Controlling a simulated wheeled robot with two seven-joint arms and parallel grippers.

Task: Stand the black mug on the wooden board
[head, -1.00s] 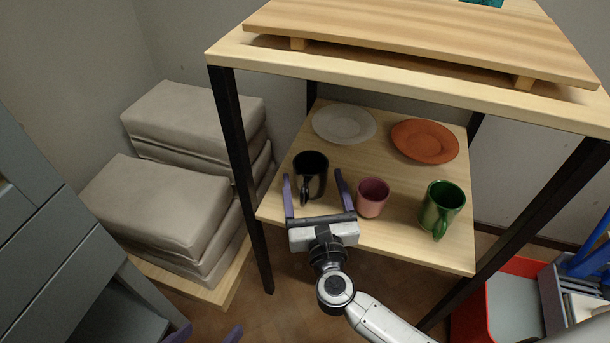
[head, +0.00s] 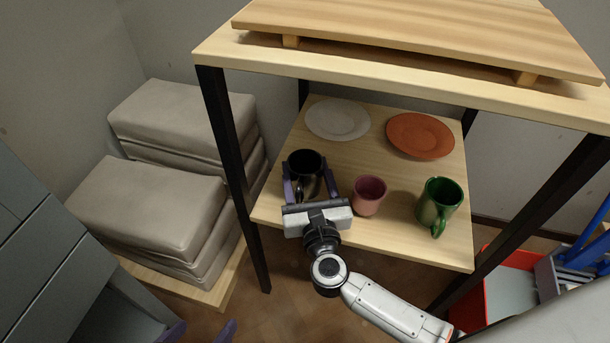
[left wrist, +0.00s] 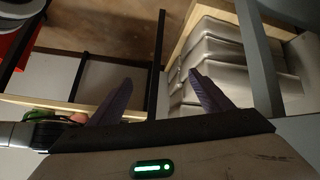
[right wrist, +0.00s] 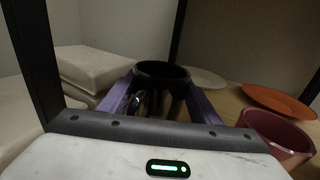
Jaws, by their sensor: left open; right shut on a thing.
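The black mug (head: 304,168) stands on the lower shelf at its left front, handle toward me. My right gripper (head: 309,184) is shut on it, one finger on each side; the right wrist view shows the mug (right wrist: 162,72) upright between the fingers.
A pink mug (head: 369,195) stands close right of my right gripper, and a green mug (head: 437,204) further right. A white plate (head: 338,119) and an orange plate (head: 420,135) lie behind. The unit's top (head: 215,50) overhangs the shelf. Grey cushions (head: 150,210) are stacked left.

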